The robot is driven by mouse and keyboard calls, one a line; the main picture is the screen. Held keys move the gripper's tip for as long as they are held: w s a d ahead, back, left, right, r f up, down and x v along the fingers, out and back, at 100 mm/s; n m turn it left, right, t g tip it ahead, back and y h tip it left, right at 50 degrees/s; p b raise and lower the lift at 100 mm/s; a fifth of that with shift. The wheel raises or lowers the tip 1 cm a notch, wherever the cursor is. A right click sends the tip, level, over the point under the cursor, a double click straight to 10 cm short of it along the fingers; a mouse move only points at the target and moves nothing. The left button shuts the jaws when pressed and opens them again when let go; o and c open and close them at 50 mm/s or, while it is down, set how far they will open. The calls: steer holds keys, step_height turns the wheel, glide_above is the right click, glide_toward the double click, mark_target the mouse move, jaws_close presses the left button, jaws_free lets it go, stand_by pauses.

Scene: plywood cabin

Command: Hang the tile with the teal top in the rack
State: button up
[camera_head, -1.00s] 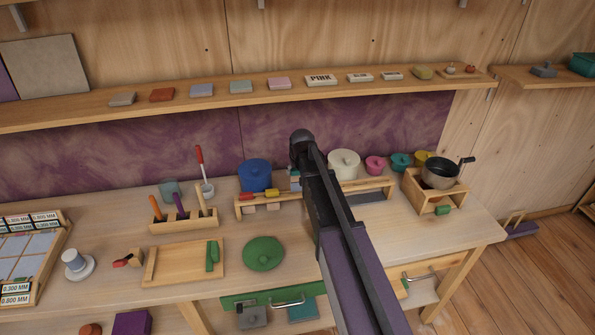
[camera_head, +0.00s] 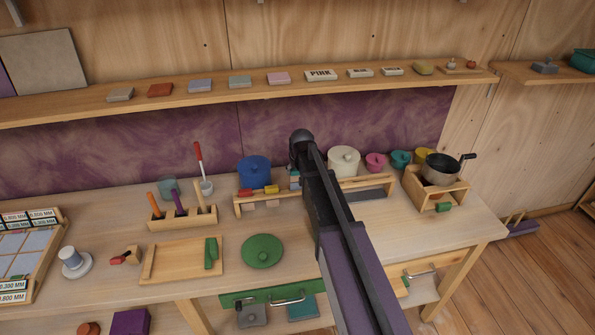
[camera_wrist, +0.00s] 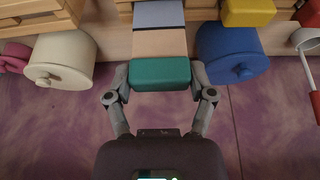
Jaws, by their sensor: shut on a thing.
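The tile with the teal top (camera_wrist: 160,75) is between the two fingers of my gripper (camera_wrist: 159,78) in the wrist view. The fingers are shut on its teal top, and its paler body stretches away toward the wood. The wooden rack (camera_head: 350,187) stands at the back of the bench in the head view. Tiles with a red top (camera_head: 245,193) and a yellow top (camera_head: 271,189) hang at its left end. The yellow top also shows beside the held tile in the wrist view (camera_wrist: 248,12). My arm hides most of the gripper in the head view; whether the tile touches the rack is unclear.
A blue pot (camera_head: 254,172) and a cream pot (camera_head: 344,161) stand behind the rack, close on either side of my gripper. A green lid (camera_head: 262,251) and a wooden tray (camera_head: 180,262) lie in front. A shelf (camera_head: 210,98) runs above along the wall.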

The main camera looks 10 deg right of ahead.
mark_target(297, 183)
steer(key=shift+f+b, duration=3.35)
steer(key=shift+f, duration=0.1)
steer(key=o, duration=0.9)
steer(key=shift+r, duration=0.1)
